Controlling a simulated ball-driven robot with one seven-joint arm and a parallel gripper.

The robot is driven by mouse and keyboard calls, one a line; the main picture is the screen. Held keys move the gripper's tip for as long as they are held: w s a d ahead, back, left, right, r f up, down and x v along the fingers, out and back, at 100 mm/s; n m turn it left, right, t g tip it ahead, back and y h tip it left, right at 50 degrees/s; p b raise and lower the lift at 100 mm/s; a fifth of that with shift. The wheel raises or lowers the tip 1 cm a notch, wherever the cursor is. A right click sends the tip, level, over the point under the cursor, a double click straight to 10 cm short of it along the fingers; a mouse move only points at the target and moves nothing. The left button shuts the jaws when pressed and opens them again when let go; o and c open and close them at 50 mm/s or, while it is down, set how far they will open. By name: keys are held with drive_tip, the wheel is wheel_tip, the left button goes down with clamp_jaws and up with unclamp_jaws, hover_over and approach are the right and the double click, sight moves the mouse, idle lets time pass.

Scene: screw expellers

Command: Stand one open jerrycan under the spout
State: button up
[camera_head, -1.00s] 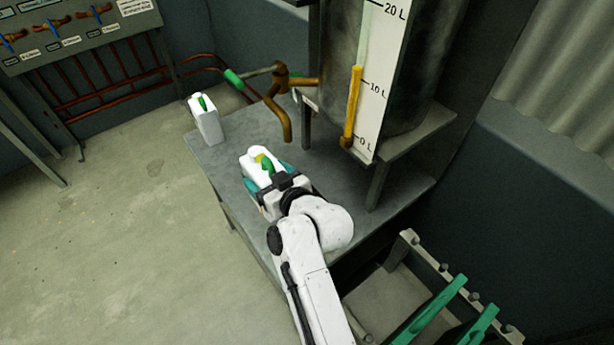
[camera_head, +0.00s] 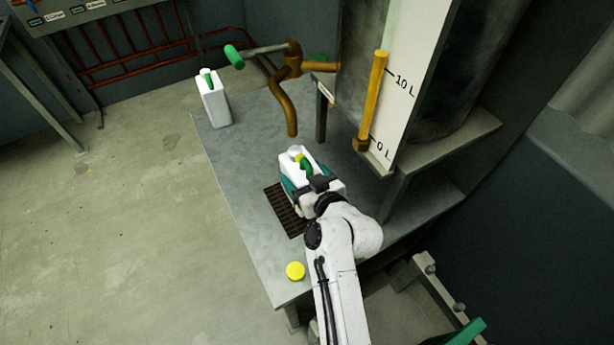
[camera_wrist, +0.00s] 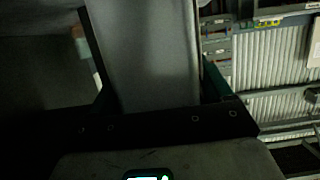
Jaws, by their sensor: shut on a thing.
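A white jerrycan (camera_head: 297,158) with a green handle and a yellow top is in my gripper (camera_head: 308,180), whose teal fingers are shut on its sides. It stands upright just below the brown spout (camera_head: 291,124), which ends a little above it in the picture. I cannot tell whether its base touches the table. In the wrist view its pale wall (camera_wrist: 152,60) fills the space between the fingers. A second white jerrycan (camera_head: 214,103) with a green handle stands at the table's far left corner. A yellow round cap (camera_head: 295,271) lies near the front edge.
The grey table (camera_head: 240,170) has a dark slotted grate (camera_head: 284,212) beside my gripper. The tank's gauge board (camera_head: 398,80) with a yellow tube (camera_head: 373,100) and its shelf stand close on the right. A green-handled lever (camera_head: 235,56) sticks out left of the spout. The table's left part is clear.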

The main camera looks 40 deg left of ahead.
drive_tip(key=shift+s+a+f, duration=0.15)
drive_tip(key=shift+s+f, duration=0.05)
drive_tip(key=shift+f, duration=0.25)
drive_tip(key=shift+w, duration=0.1)
drive_tip(key=shift+f, duration=0.1)
drive_tip(key=o, duration=1.4)
drive_tip(key=shift+f, duration=0.1)
drive_tip(key=shift+o, duration=0.2)
drive_tip(key=shift+s+d, duration=0.2)
drive_tip(key=shift+d, duration=0.25)
drive_tip(key=b+v, duration=0.1)
drive_tip(key=v, duration=1)
drive_tip(key=shift+r, duration=0.25)
